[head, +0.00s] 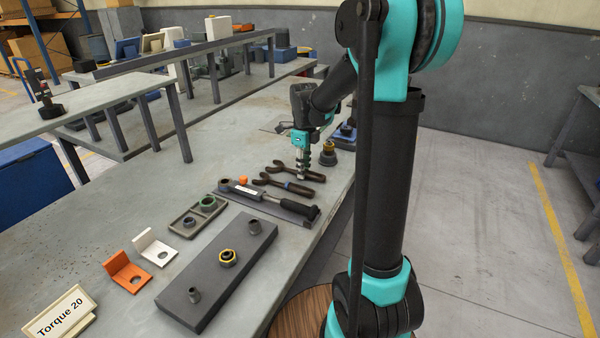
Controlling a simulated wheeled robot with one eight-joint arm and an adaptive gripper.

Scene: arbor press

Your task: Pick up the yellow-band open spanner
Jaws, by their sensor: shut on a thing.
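Two dark open spanners lie side by side on the grey bench in the head view. The nearer spanner (298,189) shows a small blue band. The farther spanner (314,177) has its open jaw toward the left and its handle toward the right. My gripper (302,174) points down over the farther spanner and is shut on it at mid-handle. The fingers cover that part, so I cannot see a yellow band on it. The spanner appears at bench level; I cannot tell whether it is clear of the surface.
A torque wrench (268,197) with a black grip lies in front of the spanners. A brass-coloured part (328,154) stands to the right of my gripper.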

